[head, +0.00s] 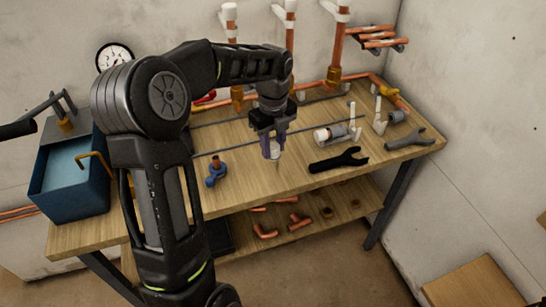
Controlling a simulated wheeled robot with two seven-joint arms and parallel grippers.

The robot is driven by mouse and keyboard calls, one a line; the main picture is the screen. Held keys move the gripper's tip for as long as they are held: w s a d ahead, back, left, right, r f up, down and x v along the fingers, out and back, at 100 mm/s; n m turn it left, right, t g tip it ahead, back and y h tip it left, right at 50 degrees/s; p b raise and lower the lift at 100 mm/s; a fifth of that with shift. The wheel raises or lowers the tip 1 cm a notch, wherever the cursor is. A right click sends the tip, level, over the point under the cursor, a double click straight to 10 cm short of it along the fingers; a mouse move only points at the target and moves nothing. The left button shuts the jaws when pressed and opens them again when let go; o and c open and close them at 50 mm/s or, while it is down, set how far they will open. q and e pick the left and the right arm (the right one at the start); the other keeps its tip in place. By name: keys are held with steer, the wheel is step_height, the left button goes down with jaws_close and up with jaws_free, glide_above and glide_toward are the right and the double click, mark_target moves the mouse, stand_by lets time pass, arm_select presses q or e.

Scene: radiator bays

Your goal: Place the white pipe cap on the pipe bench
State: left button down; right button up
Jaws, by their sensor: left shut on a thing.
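My left gripper (272,153) is over the middle of the wooden pipe bench (330,187), pointing down. It is shut on a small white piece, which looks like the white pipe cap (275,156); the fingers hide most of it. The cap is at or just above the bench top; I cannot tell whether it touches. My right gripper is not in view.
A grey wrench (407,140) lies near the right end. A blue tank (68,180) stands at the left end.

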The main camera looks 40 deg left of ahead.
mark_target(273, 168)
arm_select(q)
steer(key=shift+f, duration=2.3)
steer(key=shift+f, duration=0.1)
steer(key=c, duration=1)
jaws_free()
step_height(273, 168, up, 12)
steer(key=shift+r, duration=0.15)
